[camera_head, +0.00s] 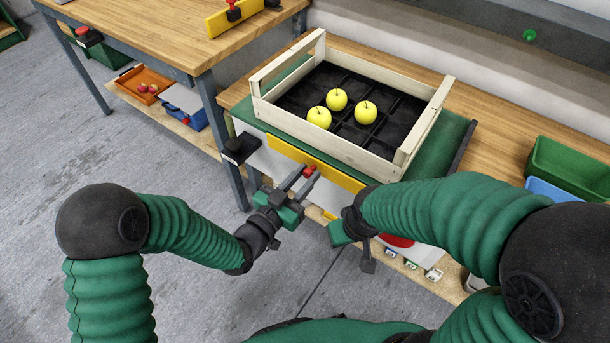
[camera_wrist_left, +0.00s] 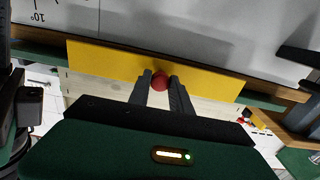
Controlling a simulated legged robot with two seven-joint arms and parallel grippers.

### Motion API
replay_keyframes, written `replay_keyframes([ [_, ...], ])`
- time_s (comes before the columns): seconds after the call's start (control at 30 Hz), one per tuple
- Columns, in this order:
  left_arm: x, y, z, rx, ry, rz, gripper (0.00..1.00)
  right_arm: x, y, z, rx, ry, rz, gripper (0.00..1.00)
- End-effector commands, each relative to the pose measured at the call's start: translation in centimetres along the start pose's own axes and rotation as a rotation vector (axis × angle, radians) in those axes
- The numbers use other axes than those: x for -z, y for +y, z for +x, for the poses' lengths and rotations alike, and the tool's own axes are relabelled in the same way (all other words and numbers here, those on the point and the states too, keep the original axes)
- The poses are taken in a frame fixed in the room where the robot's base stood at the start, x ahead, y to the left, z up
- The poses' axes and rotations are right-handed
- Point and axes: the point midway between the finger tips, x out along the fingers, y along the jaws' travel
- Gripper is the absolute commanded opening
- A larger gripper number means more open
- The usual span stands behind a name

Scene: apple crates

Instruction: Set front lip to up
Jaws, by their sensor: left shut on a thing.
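The front lip (camera_head: 336,174) is a long yellow bar along the front edge of the green platform under the wooden crate (camera_head: 285,129). In the left wrist view the yellow lip (camera_wrist_left: 105,62) runs across the picture, with a red knob (camera_wrist_left: 160,82) at its middle. My left gripper (camera_head: 304,177) is at the front of the lip, its two fingers closed on the red knob from either side. My right gripper (camera_head: 367,258) hangs low in front of the bench, seen from above and partly hidden by its own arm; its jaws are unclear.
Three yellow-green apples (camera_head: 337,99) sit in the crate's black insert. Another wooden bench (camera_head: 150,35) stands at the left, with a yellow panel (camera_head: 225,18) on it. A green bin (camera_head: 570,168) is at the right. The floor at left is clear.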

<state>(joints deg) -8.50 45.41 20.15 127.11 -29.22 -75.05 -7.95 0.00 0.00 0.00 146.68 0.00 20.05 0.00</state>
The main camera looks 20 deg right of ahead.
Motion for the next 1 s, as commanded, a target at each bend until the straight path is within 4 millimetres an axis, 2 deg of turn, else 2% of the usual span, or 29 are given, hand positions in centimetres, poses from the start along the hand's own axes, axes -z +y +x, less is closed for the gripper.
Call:
replay_keyframes([
  [0.27,0.0,-0.1,0.0,0.001,-0.002,0.0,0.0,0.0,0.0,0.0,0.0,0.0,0.0,0.42],
  [0.37,0.9,-0.1,0.0,0.001,-0.001,0.0,0.0,0.2,0.0,-0.7,0.0,0.0,0.0,0.42],
  [0.5,3.4,-0.1,0.0,0.002,0.002,0.002,0.0,0.6,0.0,-2.6,0.0,0.0,0.0,0.42],
  [0.57,4.1,-0.1,0.0,0.002,0.002,0.002,0.0,0.7,0.0,-3.0,0.0,0.0,0.0,0.42],
  [0.83,4.2,-0.1,0.0,0.001,0.009,0.002,0.0,0.7,0.0,-2.8,0.0,0.0,0.0,0.42],
  [0.87,4.2,-0.1,0.0,0.001,0.009,0.002,0.26,0.7,0.0,-2.8,0.0,0.0,0.0,0.42],
  [1.0,4.1,-0.1,0.0,0.001,0.006,0.002,0.45,0.6,0.0,-2.8,0.0,0.0,0.0,0.42],
])
